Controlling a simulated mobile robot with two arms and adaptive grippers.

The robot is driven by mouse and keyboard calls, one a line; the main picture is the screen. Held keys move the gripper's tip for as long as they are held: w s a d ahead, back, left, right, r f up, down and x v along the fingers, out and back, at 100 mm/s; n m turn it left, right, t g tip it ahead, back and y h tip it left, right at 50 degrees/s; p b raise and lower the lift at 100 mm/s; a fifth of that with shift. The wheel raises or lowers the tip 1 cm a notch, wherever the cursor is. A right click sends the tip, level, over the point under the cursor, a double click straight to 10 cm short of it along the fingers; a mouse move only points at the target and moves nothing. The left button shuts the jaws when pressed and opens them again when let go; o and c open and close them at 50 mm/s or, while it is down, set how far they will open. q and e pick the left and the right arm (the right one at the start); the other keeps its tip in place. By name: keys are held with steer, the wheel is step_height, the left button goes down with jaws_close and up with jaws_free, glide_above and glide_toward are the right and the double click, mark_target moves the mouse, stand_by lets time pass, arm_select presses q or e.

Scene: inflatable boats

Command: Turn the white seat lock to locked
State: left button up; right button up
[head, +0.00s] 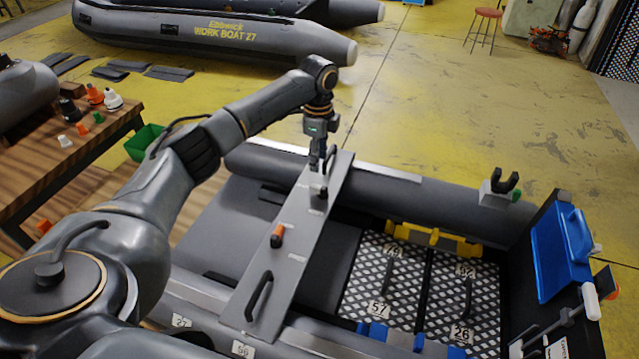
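A long grey seat board (262,205) lies across the grey inflatable boat, with a dark handle near each end. A small orange-and-dark lock knob (277,236) sits on its middle, with small pale labels beside it. A second, dark knob-like part (318,197) stands farther up the board, partly hidden by my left gripper. My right gripper is out of view.
Patterned floor panels (390,285) with handles and number tags lie right of the board, beside yellow and blue clamps. A blue box-like unit (562,255) stands at the boat's right end. A wooden bench (85,150) with small parts is at left. Yellow floor behind is mostly free.

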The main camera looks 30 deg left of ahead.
mark_target(319, 187)
arm_select(q)
step_height(319, 187, down, 10)
steer(key=shift+w+f+p, duration=0.1)
steer(key=shift+f+p, duration=0.05)
steer(key=shift+p, duration=0.3)
jaws_close()
